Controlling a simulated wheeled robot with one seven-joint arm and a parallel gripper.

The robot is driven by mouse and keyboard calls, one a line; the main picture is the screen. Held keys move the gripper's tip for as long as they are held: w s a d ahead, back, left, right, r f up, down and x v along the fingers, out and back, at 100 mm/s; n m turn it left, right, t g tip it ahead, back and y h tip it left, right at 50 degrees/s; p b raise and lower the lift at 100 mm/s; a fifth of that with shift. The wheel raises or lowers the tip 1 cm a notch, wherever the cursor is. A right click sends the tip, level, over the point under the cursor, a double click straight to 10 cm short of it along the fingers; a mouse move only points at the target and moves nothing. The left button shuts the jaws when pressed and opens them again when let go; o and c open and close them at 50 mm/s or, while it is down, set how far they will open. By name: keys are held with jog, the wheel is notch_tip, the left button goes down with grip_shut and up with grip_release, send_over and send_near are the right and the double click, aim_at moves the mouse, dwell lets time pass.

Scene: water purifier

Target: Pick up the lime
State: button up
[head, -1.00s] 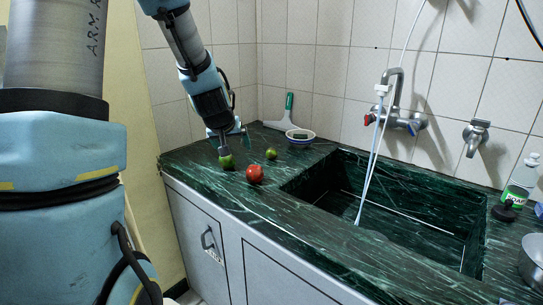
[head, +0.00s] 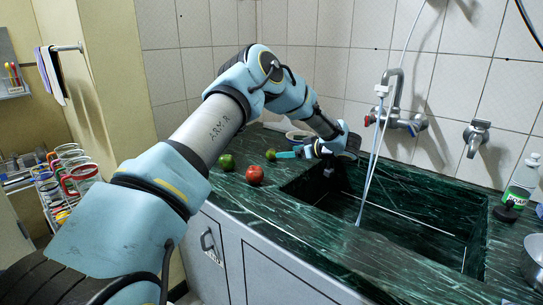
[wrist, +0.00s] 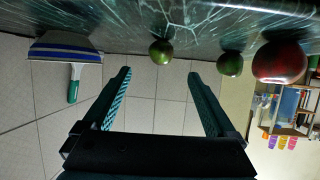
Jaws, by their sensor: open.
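Two green limes are on the dark green marble counter. One lime (head: 271,155) is near the sink's back left corner; the other lime (head: 226,162) is farther left, by the counter's left end. My gripper (head: 285,154) is open and empty, low over the counter just right of the first lime, fingers pointing left. In the wrist view, which is upside down, one lime (wrist: 161,52) shows beyond the gap between my open fingers (wrist: 158,76), apart from them. The second lime (wrist: 230,64) shows farther right.
A red tomato-like fruit (head: 255,174) sits between the limes, nearer the front; it also shows in the wrist view (wrist: 280,63). A squeegee (wrist: 66,50) stands against the wall. The sink basin (head: 400,215) opens to the right. A soap bottle (head: 520,182) stands far right.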

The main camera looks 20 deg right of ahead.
aim_at(274, 160)
jog(key=p+x, duration=0.1)
jog(key=x, duration=0.3)
jog(key=shift+w+a, duration=0.1)
jog(key=shift+w, duration=0.05)
jog(key=x, duration=0.2)
jog(key=p+x, duration=0.1)
jog(key=x, duration=0.2)
jog(key=shift+f, duration=0.3)
jog(key=shift+s, duration=0.2)
grip_shut()
